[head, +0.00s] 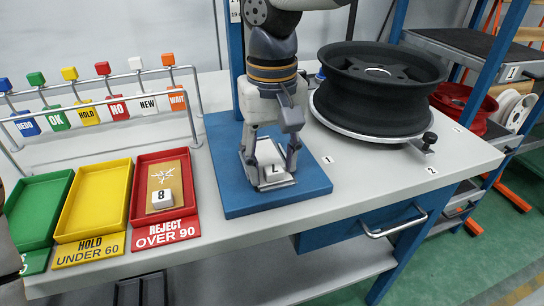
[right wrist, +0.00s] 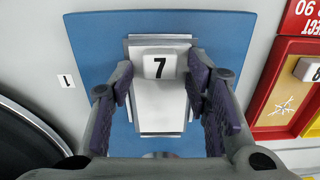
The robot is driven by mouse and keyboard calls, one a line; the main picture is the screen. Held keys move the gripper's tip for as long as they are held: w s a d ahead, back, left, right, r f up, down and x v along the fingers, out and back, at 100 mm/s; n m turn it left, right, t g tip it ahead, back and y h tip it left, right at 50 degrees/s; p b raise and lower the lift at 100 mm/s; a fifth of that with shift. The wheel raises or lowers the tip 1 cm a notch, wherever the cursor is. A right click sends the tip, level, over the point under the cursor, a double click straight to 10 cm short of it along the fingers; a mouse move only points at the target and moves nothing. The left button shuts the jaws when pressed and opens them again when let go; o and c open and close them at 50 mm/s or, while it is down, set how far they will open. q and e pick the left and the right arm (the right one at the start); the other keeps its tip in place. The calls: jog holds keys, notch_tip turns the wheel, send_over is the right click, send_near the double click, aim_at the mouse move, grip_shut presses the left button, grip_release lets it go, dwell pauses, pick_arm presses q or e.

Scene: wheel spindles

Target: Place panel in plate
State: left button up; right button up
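A pale metal panel (right wrist: 160,105) with a white block marked 7 lies over a slightly larger silver plate (right wrist: 183,38) on a blue board. In the head view the block (head: 272,174) shows between the fingers. My right gripper (head: 271,165) points down from above. In the right wrist view its two fingers (right wrist: 160,82) lie along both sides of the panel, with no clear gap, and seem shut on it. The panel looks flat and level with the plate; whether it rests fully in it I cannot tell. My left gripper is out of view.
The blue board (head: 227,150) lies on a grey bench. To its left are a red tray (head: 192,205) with a brown panel marked 8, a yellow tray (head: 75,228) and a green tray (head: 18,232). A black wheel (head: 380,85) stands to the right on a round stand.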

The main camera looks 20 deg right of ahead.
notch_tip(320, 180, up, 12)
jog(key=shift+r, duration=0.15)
dwell(0.3)
